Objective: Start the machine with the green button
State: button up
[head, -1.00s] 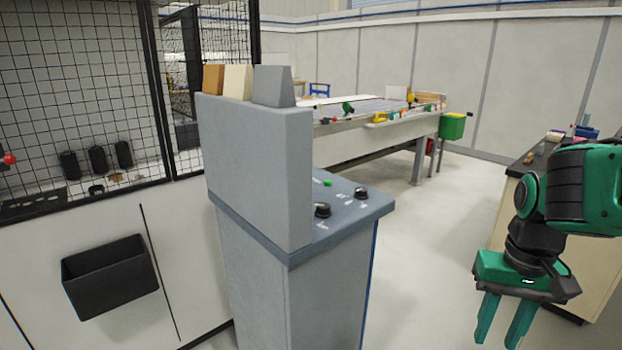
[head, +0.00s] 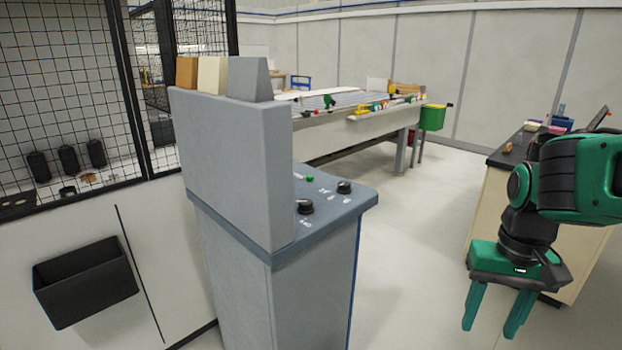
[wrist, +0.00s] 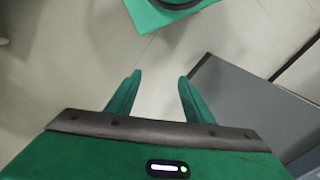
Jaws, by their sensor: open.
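The grey machine console (head: 275,300) stands in the middle of the head view. Its sloped control panel (head: 350,202) faces right, behind an upright grey plate. A small green button (head: 310,179) sits at the back of the panel, near the plate. Two black knobs are on the panel, one in front (head: 305,206) and one at the right (head: 344,187). My gripper (head: 488,320) hangs at the right, pointing down, open and empty, well apart from the console. In the wrist view its fingers (wrist: 155,90) are spread above the floor, and the button does not show.
A long machine bed (head: 340,135) lies behind the console, with a green bin (head: 432,118) at its end. A workbench (head: 482,195) stands at the right behind my arm. A black wall bin (head: 85,285) hangs at the left. Floor between console and workbench is clear.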

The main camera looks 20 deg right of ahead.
grip_shut()
dwell(1.5)
